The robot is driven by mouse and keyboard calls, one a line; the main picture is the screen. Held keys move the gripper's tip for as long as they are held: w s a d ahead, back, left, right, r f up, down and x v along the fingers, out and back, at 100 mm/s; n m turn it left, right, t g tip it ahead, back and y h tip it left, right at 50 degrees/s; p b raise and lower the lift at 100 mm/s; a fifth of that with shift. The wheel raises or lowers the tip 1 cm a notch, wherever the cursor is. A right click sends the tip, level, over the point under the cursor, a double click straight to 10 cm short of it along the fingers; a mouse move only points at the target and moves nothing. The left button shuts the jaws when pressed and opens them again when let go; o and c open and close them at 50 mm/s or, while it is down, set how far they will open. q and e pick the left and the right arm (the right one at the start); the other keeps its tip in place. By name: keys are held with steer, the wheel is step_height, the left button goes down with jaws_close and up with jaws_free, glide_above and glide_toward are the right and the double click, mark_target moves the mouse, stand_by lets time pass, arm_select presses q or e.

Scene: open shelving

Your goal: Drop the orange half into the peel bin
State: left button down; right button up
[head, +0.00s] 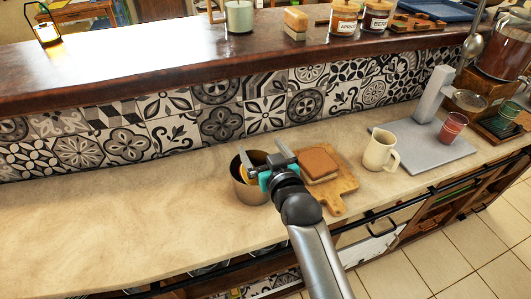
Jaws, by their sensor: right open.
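The peel bin (247,190) is a round metal pot standing on the lower stone counter. A bit of orange, likely the orange half (242,171), shows at the bin's left inner side, partly hidden by a gripper finger. My right gripper (264,156) is over the bin's opening with its two fingers spread apart. Nothing shows held between the fingers. The gripper hides part of the bin's right side and inside. My left gripper is not in view.
Right of the bin, a wooden board (341,188) carries a brown block-like item (318,163). The tiled wall and raised wooden ledge (150,65) run behind. The counter's left part is clear.

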steer(key=p+v, duration=0.1)
steer(key=v, duration=1.4)
steer(key=shift+s+d, duration=0.1)
